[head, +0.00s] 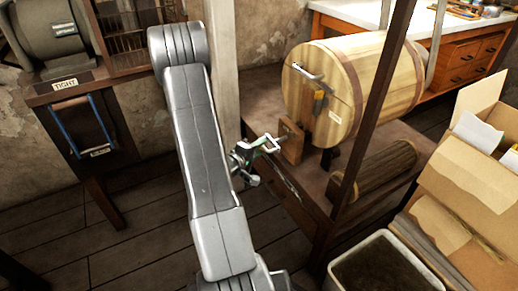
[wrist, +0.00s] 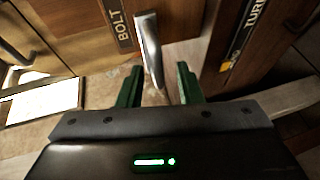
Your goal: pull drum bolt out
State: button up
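The drum bolt (wrist: 148,45) shows in the wrist view as a silver metal handle beside a label reading BOLT (wrist: 119,22). Its near end reaches between my gripper's two green fingers (wrist: 159,76). The fingers are open, with gaps showing on both sides of the handle. In the head view my gripper (head: 249,158) is at the left of a small wooden block (head: 291,143) in front of the drum. The wooden drum (head: 335,88) lies on its side on a stand, with a metal crank handle on its end face. The bolt's far end is hidden.
A wooden post (head: 370,100) stands in front of the drum. A log-like roller (head: 375,178) lies below it. An open cardboard box (head: 470,185) and a grey bin (head: 375,270) are at the right. A panel labelled TIGHT (head: 75,110) is at the left.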

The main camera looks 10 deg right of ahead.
jog(key=p+v, duration=0.4)
jog(key=v, duration=0.9)
jog(key=shift+s+a, duration=0.25)
jog(key=shift+a, duration=0.05)
jog(key=b+x, duration=0.4)
jog(key=x, duration=1)
jog(key=shift+d, duration=0.2)
jog(key=shift+r, duration=0.15)
